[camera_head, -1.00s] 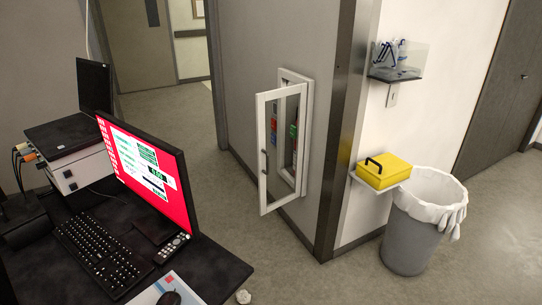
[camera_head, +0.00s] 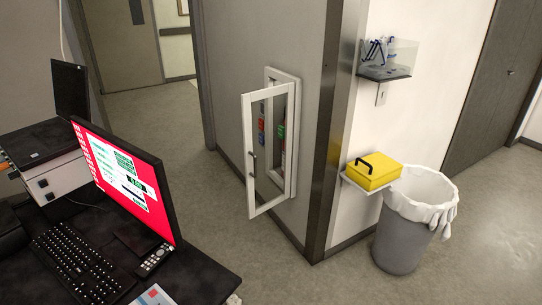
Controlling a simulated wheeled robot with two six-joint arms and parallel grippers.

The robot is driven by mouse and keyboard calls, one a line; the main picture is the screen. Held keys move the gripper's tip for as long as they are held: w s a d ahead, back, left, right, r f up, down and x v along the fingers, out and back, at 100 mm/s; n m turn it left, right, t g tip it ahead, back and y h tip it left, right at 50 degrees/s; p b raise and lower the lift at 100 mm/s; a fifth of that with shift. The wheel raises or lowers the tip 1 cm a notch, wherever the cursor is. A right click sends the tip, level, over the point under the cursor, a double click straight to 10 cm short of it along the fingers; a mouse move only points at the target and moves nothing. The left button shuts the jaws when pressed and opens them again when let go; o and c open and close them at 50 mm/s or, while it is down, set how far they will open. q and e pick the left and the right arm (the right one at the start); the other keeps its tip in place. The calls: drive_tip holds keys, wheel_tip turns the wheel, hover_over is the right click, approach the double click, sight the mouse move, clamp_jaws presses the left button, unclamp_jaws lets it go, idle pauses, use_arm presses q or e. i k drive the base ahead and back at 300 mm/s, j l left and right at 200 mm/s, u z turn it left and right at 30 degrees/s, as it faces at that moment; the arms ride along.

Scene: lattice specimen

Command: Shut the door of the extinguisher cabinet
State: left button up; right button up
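The extinguisher cabinet (camera_head: 296,138) is a white-framed box set in the grey wall near the middle of the head view. Its door (camera_head: 248,155), a white frame with a clear pane and a small dark handle (camera_head: 252,158), stands open, swung out to the left from the wall. Red and green items (camera_head: 281,131) show inside through the pane and the opening. Neither of my grippers is in the view.
A dark desk (camera_head: 190,278) with a red-screen monitor (camera_head: 125,180), keyboard (camera_head: 78,262) and remote (camera_head: 154,260) fills the lower left. A yellow box (camera_head: 372,178) on a small shelf and a grey bin (camera_head: 402,245) stand right of the wall corner. Floor (camera_head: 270,265) before the cabinet is clear.

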sight(246, 99)
drive_tip(key=i+l+u, duration=0.25)
drive_tip(key=i+l, duration=0.75)
